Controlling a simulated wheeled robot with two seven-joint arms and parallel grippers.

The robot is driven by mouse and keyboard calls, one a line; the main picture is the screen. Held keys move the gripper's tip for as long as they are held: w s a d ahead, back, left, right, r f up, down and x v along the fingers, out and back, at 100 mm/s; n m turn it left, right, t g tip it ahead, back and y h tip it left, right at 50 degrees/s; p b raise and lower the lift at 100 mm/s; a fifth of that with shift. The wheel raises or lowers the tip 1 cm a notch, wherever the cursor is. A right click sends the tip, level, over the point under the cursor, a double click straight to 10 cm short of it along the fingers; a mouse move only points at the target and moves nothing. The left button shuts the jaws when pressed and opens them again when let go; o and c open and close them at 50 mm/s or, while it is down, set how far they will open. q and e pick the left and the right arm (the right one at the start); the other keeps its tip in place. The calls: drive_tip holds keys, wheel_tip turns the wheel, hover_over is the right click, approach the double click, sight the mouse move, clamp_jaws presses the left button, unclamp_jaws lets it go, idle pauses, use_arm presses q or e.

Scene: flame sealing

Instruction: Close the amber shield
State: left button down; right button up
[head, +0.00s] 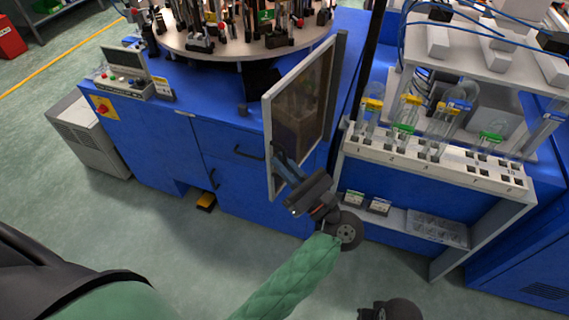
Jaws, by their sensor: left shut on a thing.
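The amber shield (303,98) is a tinted brownish panel in a pale frame. A dark rounded part at the bottom edge may belong to my right arm, but no right gripper fingers show.
The blue machine (228,157) carries a round table (225,46) crowded with tools. A control box (130,75) stands at its left. A white rack (437,163) with glass tubes is close on the right. Green floor is open in front and to the left.

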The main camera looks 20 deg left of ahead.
sight(272, 175)
use_arm(q)
drive_tip(key=shift+a, duration=0.1)
